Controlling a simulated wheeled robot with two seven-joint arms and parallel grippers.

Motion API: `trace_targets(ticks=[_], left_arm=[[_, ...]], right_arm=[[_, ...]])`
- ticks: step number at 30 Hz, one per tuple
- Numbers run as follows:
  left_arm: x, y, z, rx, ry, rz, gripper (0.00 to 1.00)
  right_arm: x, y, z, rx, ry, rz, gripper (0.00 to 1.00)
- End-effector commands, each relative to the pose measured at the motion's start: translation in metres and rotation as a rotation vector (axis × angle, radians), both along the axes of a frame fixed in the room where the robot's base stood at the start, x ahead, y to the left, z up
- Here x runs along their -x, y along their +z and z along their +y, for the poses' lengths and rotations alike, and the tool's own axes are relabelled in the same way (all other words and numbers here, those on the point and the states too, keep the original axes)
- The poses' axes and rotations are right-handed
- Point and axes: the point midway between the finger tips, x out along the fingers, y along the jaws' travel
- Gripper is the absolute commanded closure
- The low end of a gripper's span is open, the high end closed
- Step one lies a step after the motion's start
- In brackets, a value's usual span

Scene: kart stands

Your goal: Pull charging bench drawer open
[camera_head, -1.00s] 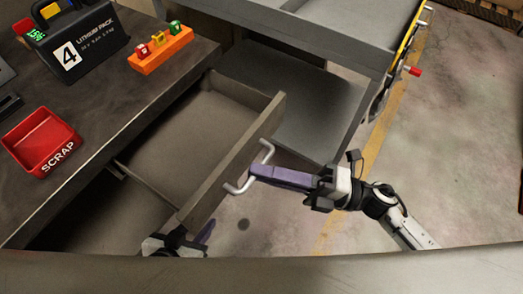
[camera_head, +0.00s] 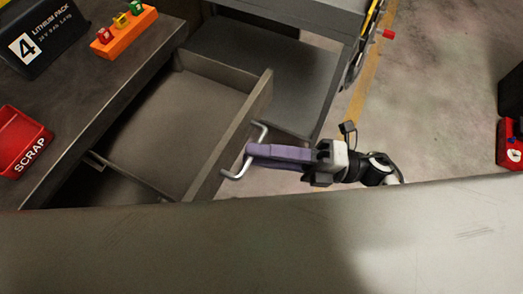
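The charging bench drawer (camera_head: 190,112) is pulled well out from under the dark bench top (camera_head: 95,95) and looks empty inside. Its front panel (camera_head: 236,130) carries a silver bar handle (camera_head: 236,174). My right gripper (camera_head: 252,152) comes in from the right, its purple fingers closed around the middle of the handle. My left gripper is not visible.
On the bench are a red SCRAP bin (camera_head: 20,145), a black lithium pack (camera_head: 45,40) and an orange holder (camera_head: 125,35) with small coloured blocks. A grey stand (camera_head: 265,65) is behind the drawer. A large grey surface (camera_head: 250,245) fills the foreground.

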Motion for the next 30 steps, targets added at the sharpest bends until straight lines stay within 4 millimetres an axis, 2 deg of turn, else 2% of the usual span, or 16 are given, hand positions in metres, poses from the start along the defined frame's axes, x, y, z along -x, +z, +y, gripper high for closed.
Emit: trace_targets(ticks=[4,7,15,21,30], left_arm=[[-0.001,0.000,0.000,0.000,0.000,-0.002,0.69],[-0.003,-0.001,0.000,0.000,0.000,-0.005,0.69],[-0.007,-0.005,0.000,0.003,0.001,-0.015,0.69],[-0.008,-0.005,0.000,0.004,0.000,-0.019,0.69],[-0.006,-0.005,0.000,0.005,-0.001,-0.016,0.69]], right_arm=[[0.000,-0.001,-0.003,0.000,0.000,0.001,0.72],[0.002,-0.004,-0.013,0.004,0.000,0.003,0.72],[0.010,-0.014,-0.065,0.005,-0.001,0.003,0.72],[0.013,-0.018,-0.093,0.003,-0.001,0.003,0.72],[0.015,-0.017,-0.101,0.000,0.001,-0.001,0.72]])
